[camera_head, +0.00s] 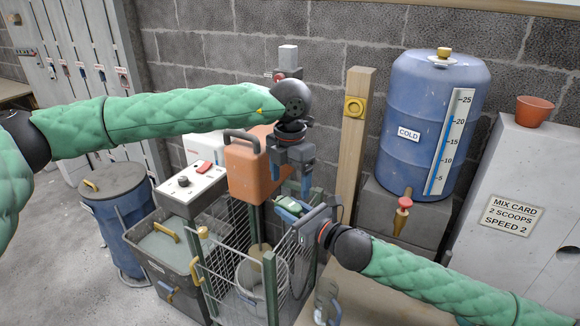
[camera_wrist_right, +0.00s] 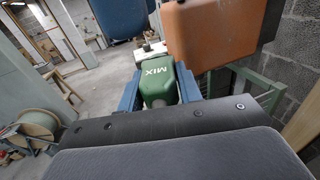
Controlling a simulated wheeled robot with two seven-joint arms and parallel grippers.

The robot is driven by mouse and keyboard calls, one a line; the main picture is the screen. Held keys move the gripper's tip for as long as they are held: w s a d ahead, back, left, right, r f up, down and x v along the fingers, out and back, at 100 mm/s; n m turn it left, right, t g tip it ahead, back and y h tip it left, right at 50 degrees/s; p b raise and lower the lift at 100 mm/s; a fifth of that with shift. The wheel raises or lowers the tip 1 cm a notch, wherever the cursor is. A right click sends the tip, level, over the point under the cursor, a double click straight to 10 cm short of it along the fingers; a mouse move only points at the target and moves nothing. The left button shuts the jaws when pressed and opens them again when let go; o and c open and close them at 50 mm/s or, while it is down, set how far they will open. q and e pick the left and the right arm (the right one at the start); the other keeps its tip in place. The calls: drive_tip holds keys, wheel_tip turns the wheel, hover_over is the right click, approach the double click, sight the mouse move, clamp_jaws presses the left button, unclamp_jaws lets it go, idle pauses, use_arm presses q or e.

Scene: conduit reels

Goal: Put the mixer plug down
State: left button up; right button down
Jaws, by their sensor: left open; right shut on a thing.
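The mixer plug (camera_wrist_right: 157,84) is a green block marked MIX. In the right wrist view it sits between the two blue fingers of my right gripper (camera_wrist_right: 160,92). In the head view the plug (camera_head: 291,205) shows as a small green shape at my right gripper (camera_head: 288,207), which is shut on it above the wire-mesh cage. My left gripper (camera_head: 291,178) is open and points down, just above the right gripper and in front of the orange canister. It appears empty. The plug's far end is hard to make out.
The orange canister (camera_head: 248,168) stands close behind the grippers. The green-framed mesh cage (camera_head: 233,262) with a bucket is below. A wooden post (camera_head: 350,150) and a blue COLD barrel (camera_head: 425,120) stand to the right. A white power box (camera_head: 191,183) is to the left.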

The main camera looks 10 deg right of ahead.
sight(290, 203)
use_arm(q)
wheel_tip(290, 203, down, 8)
drive_tip(key=shift+r, duration=0.2)
idle(0.3)
drive_tip(key=c, duration=0.6)
drive_tip(key=shift+c, duration=0.8)
use_arm(e)
drive_tip(key=c, duration=0.9)
unclamp_jaws()
